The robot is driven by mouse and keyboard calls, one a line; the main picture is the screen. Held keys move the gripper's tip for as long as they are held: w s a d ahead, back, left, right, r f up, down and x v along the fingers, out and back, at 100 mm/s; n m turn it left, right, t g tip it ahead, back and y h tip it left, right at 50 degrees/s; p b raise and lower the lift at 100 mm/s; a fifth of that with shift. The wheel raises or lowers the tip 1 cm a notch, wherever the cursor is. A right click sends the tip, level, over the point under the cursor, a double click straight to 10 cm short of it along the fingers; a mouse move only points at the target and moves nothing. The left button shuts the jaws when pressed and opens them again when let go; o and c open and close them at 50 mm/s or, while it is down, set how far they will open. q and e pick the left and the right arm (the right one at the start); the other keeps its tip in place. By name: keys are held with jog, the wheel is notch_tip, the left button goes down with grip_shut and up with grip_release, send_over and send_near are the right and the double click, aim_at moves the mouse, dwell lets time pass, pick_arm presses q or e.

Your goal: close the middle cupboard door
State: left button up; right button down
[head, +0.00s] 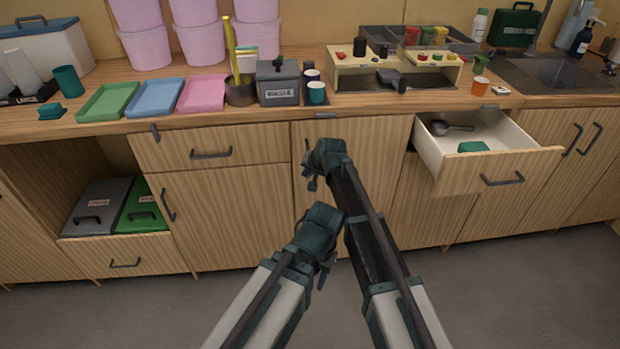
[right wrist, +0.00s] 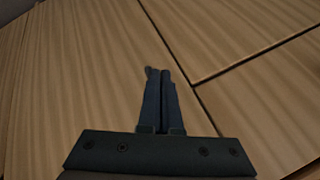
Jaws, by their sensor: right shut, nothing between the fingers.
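The middle cupboard door (head: 375,145) is a pale wood panel below the worktop, partly hidden behind my arms. It looks about flush with its neighbours; a small gap cannot be ruled out. My right gripper (head: 311,181) is in front of its left part, pointing down towards the wood. In the right wrist view the right gripper (right wrist: 158,72) is shut and empty over a plain wood panel (right wrist: 75,80), with thin seams to its right. Touching or apart cannot be told. My left gripper (head: 322,277) is lower and nearer; its jaws are too small to read.
An open drawer (head: 500,172) with a ladle (head: 450,127) juts out to the right. A left cupboard door (head: 225,215) and drawer (head: 205,147) are shut. An open niche at left holds grey (head: 98,208) and green (head: 140,210) boxes. The floor (head: 480,290) is clear.

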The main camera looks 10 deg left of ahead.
jog(key=shift+w, duration=0.25)
dwell(0.3)
